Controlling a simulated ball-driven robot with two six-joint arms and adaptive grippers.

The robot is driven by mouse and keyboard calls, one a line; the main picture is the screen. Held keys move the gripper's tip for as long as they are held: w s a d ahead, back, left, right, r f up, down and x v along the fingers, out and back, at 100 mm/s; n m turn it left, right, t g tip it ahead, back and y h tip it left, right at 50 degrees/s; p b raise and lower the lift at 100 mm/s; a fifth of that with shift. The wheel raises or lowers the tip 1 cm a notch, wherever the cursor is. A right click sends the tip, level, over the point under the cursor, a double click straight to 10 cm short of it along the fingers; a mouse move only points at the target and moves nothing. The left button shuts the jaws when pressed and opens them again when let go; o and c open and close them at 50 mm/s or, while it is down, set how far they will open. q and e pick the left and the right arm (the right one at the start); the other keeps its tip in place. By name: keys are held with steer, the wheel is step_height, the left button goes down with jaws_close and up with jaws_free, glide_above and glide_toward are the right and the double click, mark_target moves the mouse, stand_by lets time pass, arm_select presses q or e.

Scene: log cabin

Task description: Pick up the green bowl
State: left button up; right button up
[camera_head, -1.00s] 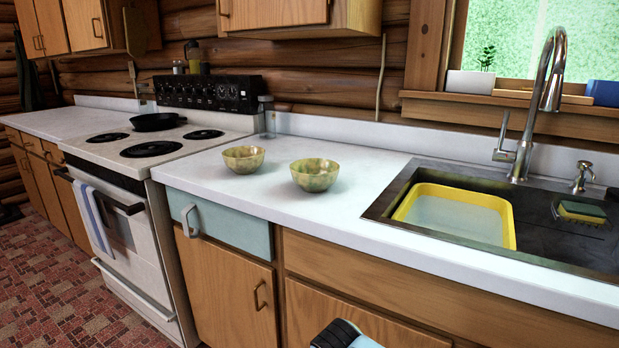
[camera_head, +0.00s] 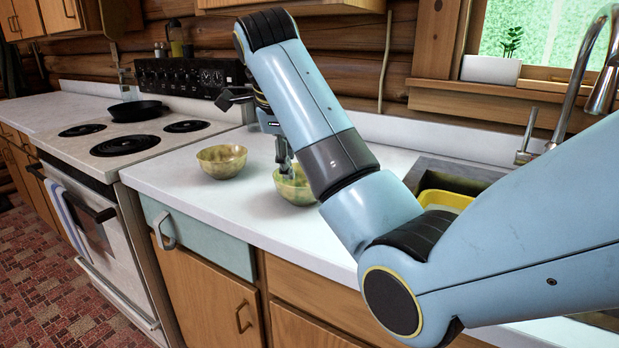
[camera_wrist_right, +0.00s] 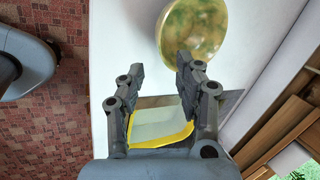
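Two bowls stand upright on the white counter. The right one is a mottled green bowl (camera_head: 293,191), partly hidden by my right arm and gripper. The left one is a more yellowish bowl (camera_head: 222,161). My right gripper (camera_head: 286,160) is over the green bowl in the head view. In the right wrist view the gripper (camera_wrist_right: 184,68) is open, its two fingers apart with nothing held between them. A mottled green-yellow bowl (camera_wrist_right: 194,32) lies just beyond the fingertips there, cut by the top edge. I cannot tell whether they touch. My left gripper is not in view.
The white counter (camera_head: 160,178) is clear around the bowls. The stove (camera_head: 100,158) with a black pan (camera_head: 137,110) stands left. A sink with a yellow basin (camera_head: 446,200) is right, partly behind my arm; the faucet (camera_head: 603,90) rises there.

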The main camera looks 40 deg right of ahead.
mark_target(298, 191)
steer(key=x, duration=0.5)
steer(key=shift+w+d, duration=0.1)
steer(key=x, duration=0.5)
steer(key=shift+w+d+f, duration=0.2)
steer(key=shift+w, duration=0.05)
steer(key=shift+c, duration=0.8)
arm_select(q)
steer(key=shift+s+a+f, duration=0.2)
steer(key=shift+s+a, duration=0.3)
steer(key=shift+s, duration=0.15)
arm_select(e)
jaws_close()
steer(key=shift+r, duration=0.1)
